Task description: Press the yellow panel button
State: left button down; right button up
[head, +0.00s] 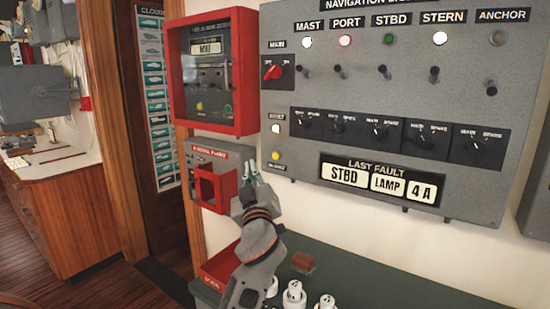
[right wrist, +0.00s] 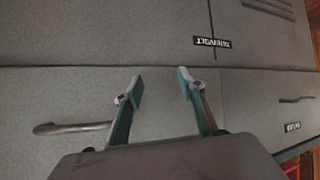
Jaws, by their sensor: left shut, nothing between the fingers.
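A small round yellow button (head: 276,155) sits at the lower left of the grey navigation lights panel (head: 300,90) in the head view, under a lit lamp (head: 276,128). My left gripper (head: 250,168) is shut and empty. It points up in front of the wall, just left of and below the yellow button, and looks apart from it. The button is not covered. My right gripper (right wrist: 158,86) shows in the right wrist view with its two fingers spread and nothing between them, facing grey cabinet fronts.
A red-framed box (head: 213,70) with another small yellow spot and a grey box with a red frame (head: 213,185) hang left of the panel. Below, a dark green counter (head: 350,285) holds a red tray (head: 218,268), a brown block (head: 303,262) and white round pieces (head: 294,292).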

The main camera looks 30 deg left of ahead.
aim_at(276, 156)
pick_arm(q)
jog(key=w, duration=0.2)
jog(key=w+b, duration=0.1)
jog(key=w, duration=0.2)
jog(key=w+b, duration=0.1)
jog(key=w, duration=0.2)
jog(key=shift+d, duration=0.25)
dwell(0.9)
jog(key=shift+w+f+b, duration=0.1)
jog(key=shift+w+b, duration=0.2)
jog(key=shift+b, duration=0.35)
jog(key=shift+w, duration=0.1)
